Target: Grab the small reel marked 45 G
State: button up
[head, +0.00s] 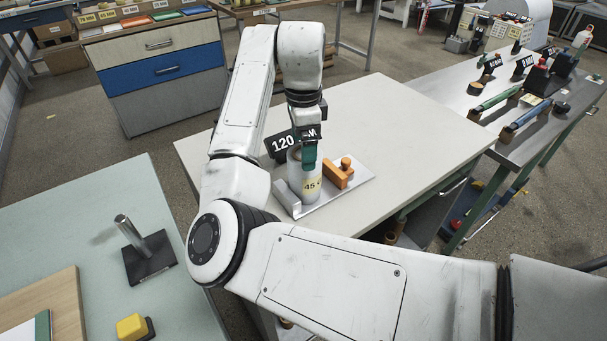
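The small reel (313,188) is a white upright cylinder with a yellow label on which "45" and part of a "G" can be read. It stands on a light grey tray (350,184) on the pale table in the middle of the head view. My gripper (309,160) points down at the reel, with a green finger overlapping the reel's upper part in the picture. I cannot tell whether the fingers touch the reel or are closed on it. The second finger is hidden.
An orange clamp-like piece (338,174) stands on the tray just right of the reel. The pale table (420,130) is bare to the right. A metal post (132,233) stands on the green table at left.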

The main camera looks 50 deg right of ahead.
aim_at(305, 174)
jog(key=shift+s+f+p, duration=0.15)
jog(key=shift+f+p, duration=0.15)
jog(key=shift+f, duration=2.35)
jog(key=c, duration=1.2)
jog(key=shift+r, duration=0.15)
